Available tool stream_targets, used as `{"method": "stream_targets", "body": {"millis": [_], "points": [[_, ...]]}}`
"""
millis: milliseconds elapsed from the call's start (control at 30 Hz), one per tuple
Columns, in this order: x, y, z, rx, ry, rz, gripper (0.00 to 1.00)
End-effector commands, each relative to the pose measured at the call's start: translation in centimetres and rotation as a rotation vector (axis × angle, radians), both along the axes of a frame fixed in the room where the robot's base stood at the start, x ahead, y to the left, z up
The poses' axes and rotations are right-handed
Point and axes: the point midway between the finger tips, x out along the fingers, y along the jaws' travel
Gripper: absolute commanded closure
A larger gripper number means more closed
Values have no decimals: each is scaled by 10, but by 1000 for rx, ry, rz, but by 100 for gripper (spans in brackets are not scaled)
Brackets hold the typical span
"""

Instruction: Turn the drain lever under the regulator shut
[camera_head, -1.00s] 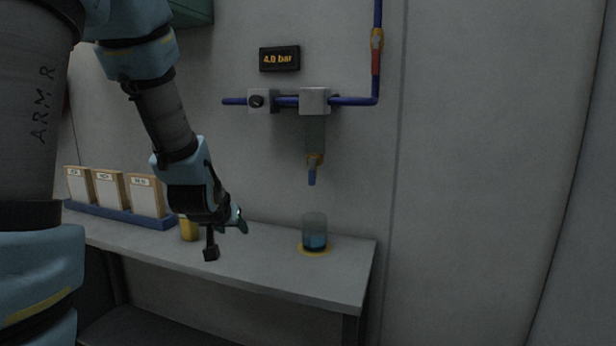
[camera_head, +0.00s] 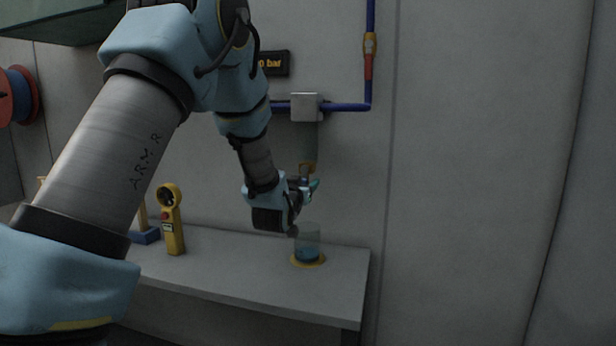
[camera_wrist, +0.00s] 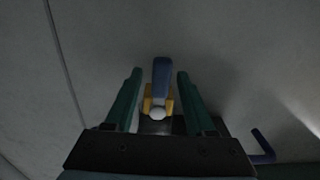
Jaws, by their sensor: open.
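The regulator (camera_head: 305,107) is a grey block on the blue wall pipe, with a dull translucent bowl (camera_head: 311,138) below it. Under the bowl sits a brass drain fitting (camera_head: 308,166), partly hidden by my gripper (camera_head: 309,189) in the head view. In the wrist view, the blue drain lever (camera_wrist: 161,76) stands lengthwise between the two green fingers of my gripper (camera_wrist: 159,74), with its brass base (camera_wrist: 148,103) behind. The fingers are open, with a visible gap on both sides of the lever.
A yellow handheld meter (camera_head: 173,232) stands left. My arm partly covers the pressure display (camera_head: 275,64).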

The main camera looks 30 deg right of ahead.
Motion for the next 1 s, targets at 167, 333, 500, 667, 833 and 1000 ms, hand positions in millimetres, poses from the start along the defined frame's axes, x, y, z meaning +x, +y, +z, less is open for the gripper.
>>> {"method": "stream_targets", "body": {"millis": [167, 333, 500, 667, 833, 1000], "points": [[18, -16, 1, 1, 1, 0, 45], [25, -22, 0, 1, 1, 0, 45], [25, -23, 0, 1, 1, 1, 45], [25, -23, 0, 1, 1, 1, 52], [25, -23, 0, 1, 1, 1, 71], [25, -23, 0, 1, 1, 1, 90]]}}
